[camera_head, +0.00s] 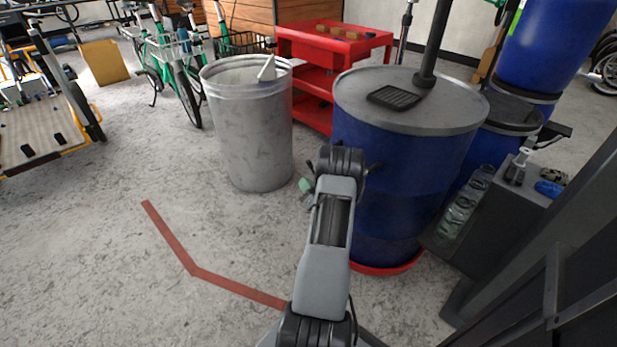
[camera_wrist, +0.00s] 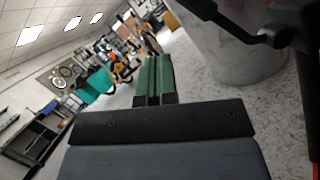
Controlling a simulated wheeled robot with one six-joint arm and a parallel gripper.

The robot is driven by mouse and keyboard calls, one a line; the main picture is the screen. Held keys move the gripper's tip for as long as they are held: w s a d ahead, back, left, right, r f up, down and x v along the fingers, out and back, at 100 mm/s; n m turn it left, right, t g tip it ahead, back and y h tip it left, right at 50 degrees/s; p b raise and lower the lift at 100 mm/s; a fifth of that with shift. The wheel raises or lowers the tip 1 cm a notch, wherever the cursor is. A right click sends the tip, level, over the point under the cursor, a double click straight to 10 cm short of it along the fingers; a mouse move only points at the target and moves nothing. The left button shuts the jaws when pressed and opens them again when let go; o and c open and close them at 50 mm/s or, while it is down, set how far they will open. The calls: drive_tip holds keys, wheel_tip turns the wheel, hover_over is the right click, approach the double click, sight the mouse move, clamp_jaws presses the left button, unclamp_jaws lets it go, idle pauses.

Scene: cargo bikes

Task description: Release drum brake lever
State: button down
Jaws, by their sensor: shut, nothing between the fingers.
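My gripper (camera_wrist: 154,62) has green fingers, which are shut against each other with nothing between them. In the head view its green tips (camera_head: 305,186) show just left of my wrist, in front of the gap between the blue drum (camera_head: 385,215) and the grey metal bin (camera_head: 250,135). In the wrist view a black bent lever (camera_wrist: 228,22) crosses the top right, right of the fingers and apart from them in the picture. It looks like the brake lever, but I cannot be sure. Its mount is dark and partly cut off. I cannot make it out clearly in the head view, where my wrist covers that area.
The drum stands on a red base (camera_head: 388,268) and has a grey lid (camera_head: 410,115) with a black grate. A red cart (camera_head: 335,42) stands behind. A dark cabinet (camera_head: 495,215) with small items is close on the right.

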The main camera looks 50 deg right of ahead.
drive_tip(key=a+r+p+v, duration=0.1)
drive_tip(key=p+v, duration=0.1)
drive_tip(key=v, duration=0.7)
drive_tip(key=shift+s+a+r, duration=0.3)
drive_tip(key=shift+s+a, duration=0.05)
drive_tip(key=shift+s, duration=0.05)
drive_tip(key=w+a+r+n+g+y+p, duration=0.3)
drive_tip(key=w+a+r+n+y+p, duration=0.2)
drive_tip(key=a+r+n+y, duration=0.45)
drive_tip(key=w+a+r+n+g+y+p, duration=0.4)
drive_tip(key=w+a+r+n+y+p, duration=0.1)
drive_tip(key=a+r+n+y, duration=0.45)
drive_tip(key=s+a+r+n+g+h+p, duration=0.2)
drive_tip(key=s+a+r+n+g+p, duration=0.25)
drive_tip(key=a+r+n+g, duration=0.3)
drive_tip(key=s+a+r+n+g+h+p, duration=0.1)
drive_tip(key=s+a+r+n+g+p, duration=0.2)
drive_tip(key=a+r+n+g+p, duration=0.45)
drive_tip(key=s+a+r+n+t+h+p, duration=0.1)
drive_tip(key=s+r+n+t+h+p, duration=0.2)
drive_tip(key=r+n+h, duration=0.6)
wheel_tip(320, 180, up, 5)
drive_tip(key=n+t+p, duration=0.2)
drive_tip(key=p, duration=0.1)
drive_tip(key=shift+a+r+n, duration=0.2)
drive_tip(key=shift+a+n, duration=0.15)
drive_tip(key=shift+n, duration=0.05)
